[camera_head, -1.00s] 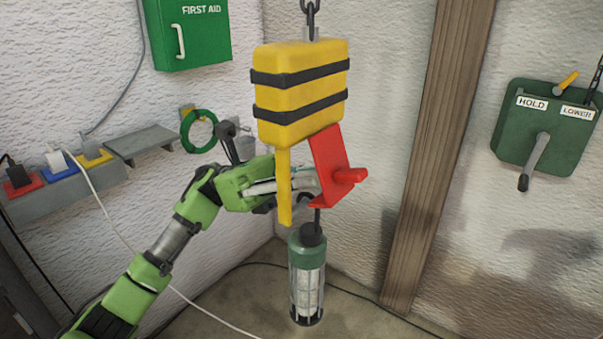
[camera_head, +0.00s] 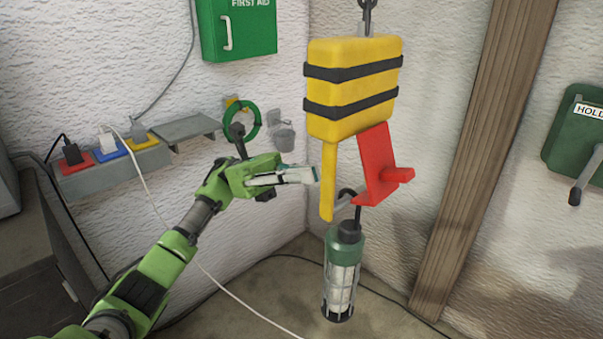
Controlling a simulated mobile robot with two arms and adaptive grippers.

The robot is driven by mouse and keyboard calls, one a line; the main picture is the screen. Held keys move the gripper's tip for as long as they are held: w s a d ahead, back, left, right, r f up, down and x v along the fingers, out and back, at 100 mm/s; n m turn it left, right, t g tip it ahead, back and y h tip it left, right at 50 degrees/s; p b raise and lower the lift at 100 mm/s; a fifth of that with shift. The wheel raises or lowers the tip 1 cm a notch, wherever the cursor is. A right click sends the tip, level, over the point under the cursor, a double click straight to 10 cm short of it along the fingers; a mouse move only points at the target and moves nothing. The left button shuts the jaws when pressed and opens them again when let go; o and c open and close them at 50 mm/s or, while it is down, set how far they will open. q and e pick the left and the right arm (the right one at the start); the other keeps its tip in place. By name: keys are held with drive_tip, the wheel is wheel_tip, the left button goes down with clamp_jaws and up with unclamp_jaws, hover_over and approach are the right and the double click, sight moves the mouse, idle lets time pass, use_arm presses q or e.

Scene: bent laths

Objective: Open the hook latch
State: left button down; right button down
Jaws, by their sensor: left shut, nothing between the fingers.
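The hook block (camera_head: 352,115) is yellow with two black bands and hangs from a chain. A yellow bar (camera_head: 328,190) runs down from its left side. The red latch (camera_head: 376,160), with a stub sticking out to the right, slants below the block on the right. A lamp (camera_head: 344,270) with a green top hangs upright beneath by a dark hooked handle (camera_head: 358,212). My left gripper (camera_head: 316,174) is shut and empty, its tips just left of the yellow bar and apart from the red latch. My right gripper is out of view.
A green winch box (camera_head: 570,135) is on the right wall, past a wooden post (camera_head: 480,150). A shelf with plugs (camera_head: 115,170), a green coil (camera_head: 243,121) and a first aid box (camera_head: 238,30) are on the left wall.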

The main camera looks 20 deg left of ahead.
use_arm(q)
drive_tip(key=shift+a+f, duration=0.15)
drive_tip(key=shift+a, duration=0.15)
wheel_tip(320, 180, up, 9)
drive_tip(key=a+t+y+p, duration=0.2)
drive_tip(key=t+y+p, duration=0.1)
drive_tip(key=y+p, duration=0.6)
drive_tip(key=shift+w+a, duration=0.35)
drive_tip(key=shift+a, duration=0.05)
drive_tip(key=shift+d, duration=0.1)
